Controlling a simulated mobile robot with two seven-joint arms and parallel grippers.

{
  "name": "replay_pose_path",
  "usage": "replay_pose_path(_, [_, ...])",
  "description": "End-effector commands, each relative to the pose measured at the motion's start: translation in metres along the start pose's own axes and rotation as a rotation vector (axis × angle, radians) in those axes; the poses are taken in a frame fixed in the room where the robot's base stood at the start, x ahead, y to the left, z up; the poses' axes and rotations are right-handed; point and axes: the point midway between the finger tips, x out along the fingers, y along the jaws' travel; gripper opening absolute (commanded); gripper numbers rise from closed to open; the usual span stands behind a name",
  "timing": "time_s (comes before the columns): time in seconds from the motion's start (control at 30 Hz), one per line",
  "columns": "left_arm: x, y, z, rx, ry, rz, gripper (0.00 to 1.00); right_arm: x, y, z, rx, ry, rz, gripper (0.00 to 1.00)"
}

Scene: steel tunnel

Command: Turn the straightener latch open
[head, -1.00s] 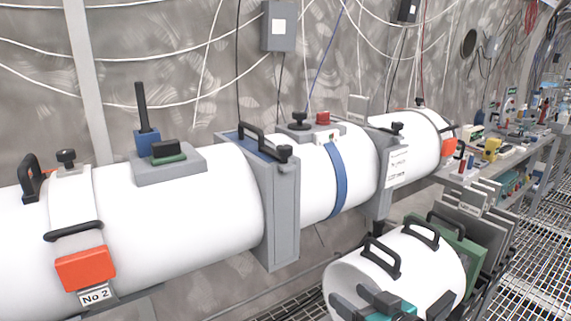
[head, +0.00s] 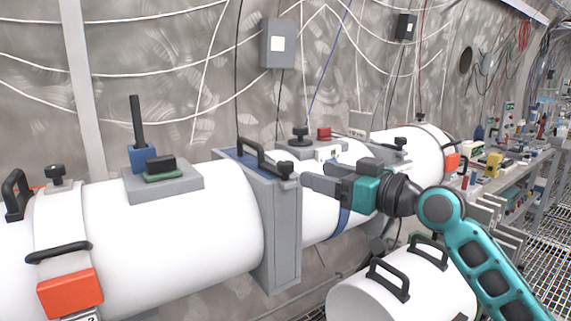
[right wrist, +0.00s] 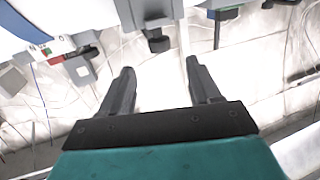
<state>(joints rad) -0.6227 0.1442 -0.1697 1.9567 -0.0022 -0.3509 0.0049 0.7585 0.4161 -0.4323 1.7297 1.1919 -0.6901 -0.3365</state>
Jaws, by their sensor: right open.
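The knob looks like the latch, but I see no label confirming this. My right gripper (head: 318,178) is open and empty, just right of the knob and apart from it, with its fingers pointing left. In the right wrist view both fingers (right wrist: 160,88) are spread with nothing between them, and a black knob (right wrist: 158,41) shows beyond them. My left gripper is not in view.
The white tube (head: 180,235) runs along the wall, with a red block (head: 70,293) at left and a black-and-green switch (head: 161,167) on top. A loose white cylinder (head: 375,300) with black handles lies below my right arm. A cluttered bench (head: 515,172) stands at right.

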Motion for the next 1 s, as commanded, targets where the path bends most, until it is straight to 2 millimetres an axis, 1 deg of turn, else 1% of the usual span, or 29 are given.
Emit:
replay_pose_path(0.03, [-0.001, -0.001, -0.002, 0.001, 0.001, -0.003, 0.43, 0.013, -0.001, -0.003, 0.004, 0.003, -0.002, 0.62])
replay_pose_path(0.2, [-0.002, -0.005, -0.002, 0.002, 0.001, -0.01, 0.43, 0.048, -0.001, -0.002, 0.001, 0.002, -0.001, 0.62])
replay_pose_path(0.4, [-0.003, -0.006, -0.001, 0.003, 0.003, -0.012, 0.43, 0.078, 0.0, -0.001, 0.001, 0.001, 0.0, 0.62])
replay_pose_path(0.5, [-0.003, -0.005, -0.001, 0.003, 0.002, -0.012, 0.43, 0.088, 0.0, -0.001, 0.002, 0.002, 0.001, 0.62])
replay_pose_path(0.63, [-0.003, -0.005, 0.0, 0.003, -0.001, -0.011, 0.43, 0.094, 0.0, 0.0, 0.0, 0.001, 0.001, 0.62])
replay_pose_path(0.93, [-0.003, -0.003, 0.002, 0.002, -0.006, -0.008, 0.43, 0.096, 0.0, 0.0, -0.001, 0.001, 0.001, 0.62])
replay_pose_path(0.97, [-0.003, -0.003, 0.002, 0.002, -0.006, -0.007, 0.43, 0.096, 0.0, 0.0, -0.001, 0.001, 0.001, 0.61])
replay_pose_path(1.0, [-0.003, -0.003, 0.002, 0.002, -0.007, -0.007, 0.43, 0.096, 0.0, 0.0, 0.0, 0.001, 0.001, 0.57])
